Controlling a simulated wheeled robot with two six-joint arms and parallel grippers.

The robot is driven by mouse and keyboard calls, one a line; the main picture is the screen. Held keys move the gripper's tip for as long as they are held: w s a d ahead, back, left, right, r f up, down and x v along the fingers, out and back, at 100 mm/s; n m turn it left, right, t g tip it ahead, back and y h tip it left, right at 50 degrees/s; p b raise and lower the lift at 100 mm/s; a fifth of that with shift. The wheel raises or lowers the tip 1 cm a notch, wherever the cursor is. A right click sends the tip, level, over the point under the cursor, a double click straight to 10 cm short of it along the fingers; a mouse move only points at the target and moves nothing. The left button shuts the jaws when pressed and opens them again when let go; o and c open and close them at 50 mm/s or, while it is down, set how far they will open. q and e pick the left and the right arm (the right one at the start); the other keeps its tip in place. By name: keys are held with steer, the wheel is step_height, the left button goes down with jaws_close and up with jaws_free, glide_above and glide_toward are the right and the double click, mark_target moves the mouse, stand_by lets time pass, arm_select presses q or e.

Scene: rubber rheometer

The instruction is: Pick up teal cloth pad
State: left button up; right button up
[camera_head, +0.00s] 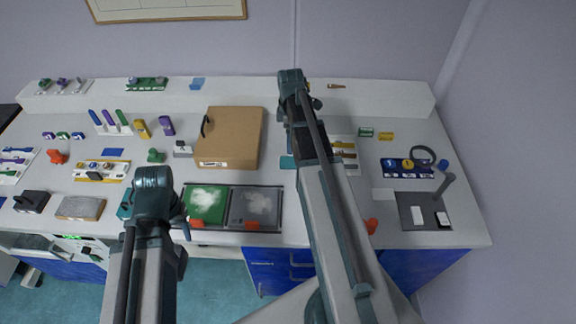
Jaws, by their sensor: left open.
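Two trays with white powder, one green (206,218) and one grey (267,207), lie at the front edge. A brown box (235,132) stands behind them. A dark plate (412,222) lies at right. Small items crowd the bench.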

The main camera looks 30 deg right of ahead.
steer(key=b, duration=0.5)
glide_above(288, 160)
steer(key=s, duration=0.1)
step_height(288, 160, down, 6)
steer(key=shift+f, duration=0.25)
steer(key=f+b, duration=0.2)
steer(key=w+f+b, duration=0.1)
steer(key=f+b, duration=0.1)
steer(key=shift+s+f+b, duration=0.1)
steer(key=shift+f+b, duration=0.5)
steer(key=shift+b, duration=0.2)
steer(key=shift+r, duration=0.1)
steer(key=shift+c, duration=0.3)
steer(key=c, duration=1.4)
